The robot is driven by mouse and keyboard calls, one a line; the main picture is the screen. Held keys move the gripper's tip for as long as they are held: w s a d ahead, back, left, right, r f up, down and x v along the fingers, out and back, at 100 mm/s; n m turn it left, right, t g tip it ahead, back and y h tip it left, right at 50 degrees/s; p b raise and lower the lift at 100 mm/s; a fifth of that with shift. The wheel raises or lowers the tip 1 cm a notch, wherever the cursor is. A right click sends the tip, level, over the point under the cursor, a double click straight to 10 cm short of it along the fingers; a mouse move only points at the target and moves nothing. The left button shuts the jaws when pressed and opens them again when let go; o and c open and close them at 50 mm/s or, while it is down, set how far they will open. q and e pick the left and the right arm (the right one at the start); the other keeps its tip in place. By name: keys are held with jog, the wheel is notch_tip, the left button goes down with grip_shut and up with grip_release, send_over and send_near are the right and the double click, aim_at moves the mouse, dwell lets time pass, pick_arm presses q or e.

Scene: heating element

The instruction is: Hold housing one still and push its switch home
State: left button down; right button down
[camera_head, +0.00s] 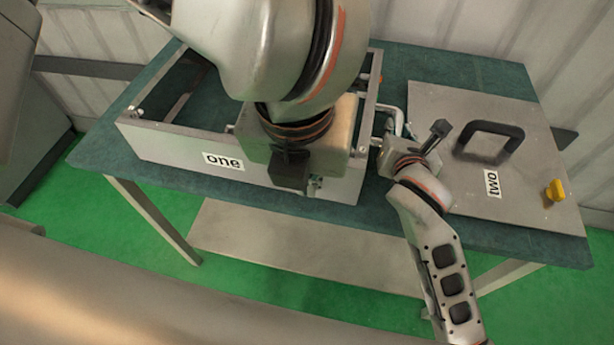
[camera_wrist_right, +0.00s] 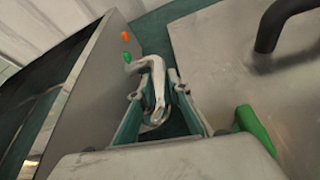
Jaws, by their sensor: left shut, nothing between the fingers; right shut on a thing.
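Housing one (camera_head: 170,152) is an open metal frame, labelled "one", on the left of the table. My left gripper (camera_head: 290,178) is shut and empty. It is at the front wall of the housing, right of the label; I cannot tell if it touches. A small fitting (camera_head: 315,187) shows beside it; I cannot tell if this is the switch, as the gripper hides much of that area. My right gripper (camera_head: 386,146) is shut on a grey bar handle (camera_head: 397,118) at the housing's right side. The right wrist view shows this handle (camera_wrist_right: 158,82) between the fingers (camera_wrist_right: 157,95).
A flat metal panel (camera_head: 440,105) labelled "two", with a black handle (camera_head: 489,140) and a yellow knob (camera_head: 555,190), lies on the right of the table (camera_head: 455,65). In the right wrist view, orange (camera_wrist_right: 125,36) and green (camera_wrist_right: 127,57) buttons sit on the housing wall. A green piece (camera_wrist_right: 255,126) shows at right.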

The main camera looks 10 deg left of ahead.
jog(key=shift+a, duration=0.15)
jog(key=c, duration=1.8)
grip_release()
